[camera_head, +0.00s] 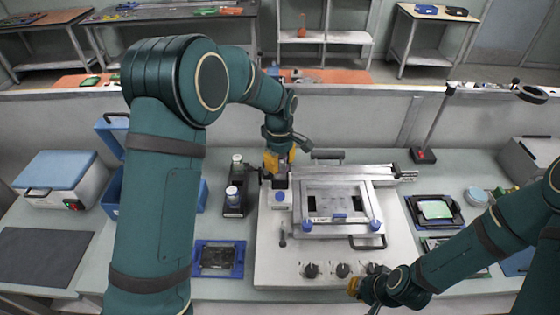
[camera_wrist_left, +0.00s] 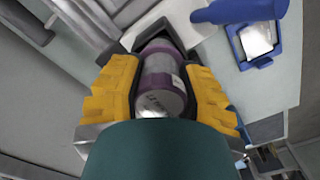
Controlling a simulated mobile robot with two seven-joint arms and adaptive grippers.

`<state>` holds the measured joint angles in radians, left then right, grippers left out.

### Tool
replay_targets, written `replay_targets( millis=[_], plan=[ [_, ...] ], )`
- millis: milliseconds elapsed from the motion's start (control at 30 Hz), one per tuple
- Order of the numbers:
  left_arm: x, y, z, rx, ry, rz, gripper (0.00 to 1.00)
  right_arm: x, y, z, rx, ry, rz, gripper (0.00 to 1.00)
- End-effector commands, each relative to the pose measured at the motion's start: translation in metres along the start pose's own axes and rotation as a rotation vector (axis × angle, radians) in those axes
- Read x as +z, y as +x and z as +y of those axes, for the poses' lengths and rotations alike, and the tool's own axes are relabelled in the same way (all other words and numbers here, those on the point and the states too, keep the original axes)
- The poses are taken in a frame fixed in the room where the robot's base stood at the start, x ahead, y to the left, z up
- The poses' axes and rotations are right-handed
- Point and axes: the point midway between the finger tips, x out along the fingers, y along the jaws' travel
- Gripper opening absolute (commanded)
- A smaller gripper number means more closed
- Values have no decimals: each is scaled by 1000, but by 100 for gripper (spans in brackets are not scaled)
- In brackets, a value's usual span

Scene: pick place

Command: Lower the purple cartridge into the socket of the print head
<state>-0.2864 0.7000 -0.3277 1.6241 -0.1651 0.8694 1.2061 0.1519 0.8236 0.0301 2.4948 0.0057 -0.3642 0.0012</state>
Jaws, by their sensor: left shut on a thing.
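The purple cartridge (camera_wrist_left: 163,72), with a pale label, is between the yellow fingers of my left gripper (camera_wrist_left: 160,82) in the left wrist view. The gripper is shut on it. A dark-edged opening, probably the print head's socket (camera_wrist_left: 160,27), surrounds the far end of the cartridge in that view; I cannot tell how deep it sits. In the head view my left gripper (camera_head: 280,163) is over the left part of the white printing machine (camera_head: 270,250), and its fingers mostly hide the cartridge. My right gripper (camera_head: 357,287) is low at the machine's front edge; its opening is unclear.
A framed plate (camera_head: 340,190) with blue knobs fills the machine's middle, with black dials in front. A dark holder with bottles (camera_head: 235,195) stands close to its left. A blue tray (camera_head: 219,259) lies front left and a black tray (camera_head: 435,211) lies right.

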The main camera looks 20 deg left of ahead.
Motion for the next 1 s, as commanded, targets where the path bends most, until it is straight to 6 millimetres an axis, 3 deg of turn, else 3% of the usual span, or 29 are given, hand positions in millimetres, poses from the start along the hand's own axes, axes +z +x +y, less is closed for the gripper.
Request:
replay_targets(
  millis=[1000],
  plan=[
    [0, 15, 0, 1, 0, 1, 0, 1, 8, 3, 0, 0, 0, 0]
  ],
)
